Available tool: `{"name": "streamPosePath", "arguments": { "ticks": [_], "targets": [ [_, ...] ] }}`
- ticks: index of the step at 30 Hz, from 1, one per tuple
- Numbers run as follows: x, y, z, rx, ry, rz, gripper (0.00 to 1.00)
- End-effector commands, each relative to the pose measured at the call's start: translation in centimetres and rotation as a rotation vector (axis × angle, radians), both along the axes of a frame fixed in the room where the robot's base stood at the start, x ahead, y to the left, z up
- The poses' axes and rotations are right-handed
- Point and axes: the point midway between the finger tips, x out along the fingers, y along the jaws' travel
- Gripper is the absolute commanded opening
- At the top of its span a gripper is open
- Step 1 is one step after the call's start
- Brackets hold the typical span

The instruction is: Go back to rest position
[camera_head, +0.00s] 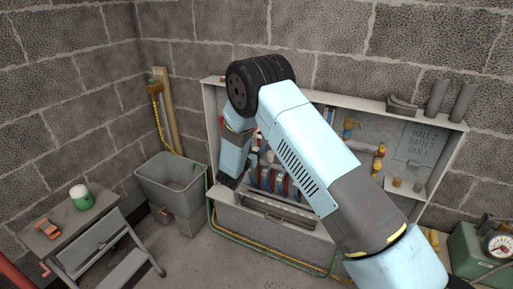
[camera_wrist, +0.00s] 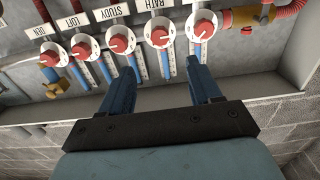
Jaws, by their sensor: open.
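My gripper (camera_wrist: 163,68) is open in the wrist view, with its two dark blue fingers spread wide and nothing held. Its fingertips point at a row of round red knobs on white dials, such as the middle red knob (camera_wrist: 118,43). The fingertips appear just below the row, and I cannot tell whether they touch the blue pipes (camera_wrist: 166,63). In the head view, my arm is bent and reaches down in front of the wall cabinet (camera_head: 279,218), hiding much of it. The gripper there is small and partly hidden.
Labels such as STUDY (camera_wrist: 88,20) sit above the knobs. A red pipe (camera_wrist: 287,12) and a brass fitting (camera_wrist: 54,87) flank the row. A grey tub (camera_head: 172,183), a step stool (camera_head: 93,243) and a green gauge box (camera_head: 474,250) stand around. Some floor is clear in front.

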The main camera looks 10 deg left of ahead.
Motion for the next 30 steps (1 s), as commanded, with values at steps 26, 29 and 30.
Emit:
{"name": "streamPosePath", "arguments": {
  "ticks": [26, 29, 30],
  "targets": [
    [2.5, -5.5, 16.7, 0.252, 0.201, 0.234, 0.63],
    [1.8, -6.7, 19.4, 0.281, 0.237, 0.275, 0.63],
    [1.5, -7.2, 20.4, 0.291, 0.253, 0.291, 0.63]
  ]
}}
